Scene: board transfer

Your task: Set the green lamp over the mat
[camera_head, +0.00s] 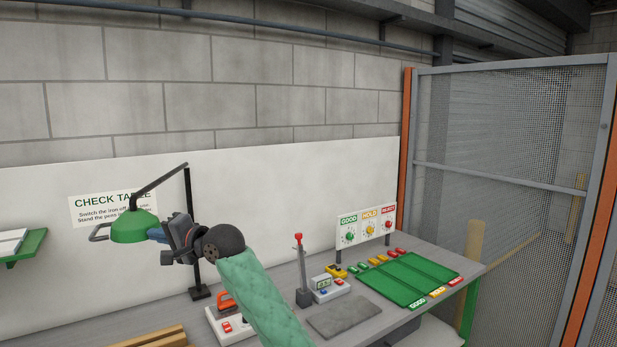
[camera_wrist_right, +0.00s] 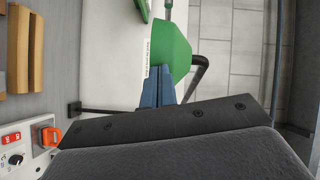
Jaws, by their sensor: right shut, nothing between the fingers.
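The green lamp (camera_head: 134,229) is a round shade hanging from a black jointed arm on an upright stand at the left of the table, with a dark handle loop on its left. The lamp also fills the upper middle of the right wrist view (camera_wrist_right: 167,48). My right gripper (camera_head: 154,234) is at the right side of the shade. Its blue fingers (camera_wrist_right: 164,90) are shut, with nothing between them, and their tips meet the shade's edge in the picture; I cannot tell whether they touch it. The grey mat (camera_head: 345,315) lies bare at the table's front, right of my forearm. My left gripper is out of view.
A lever with a red knob (camera_head: 299,237) and a small meter box (camera_head: 328,288) stand behind the mat. Green trays (camera_head: 408,278) lie to the right. An orange-handled switch box (camera_head: 229,325) sits partly behind my forearm. Wooden bars (camera_head: 150,338) lie front left.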

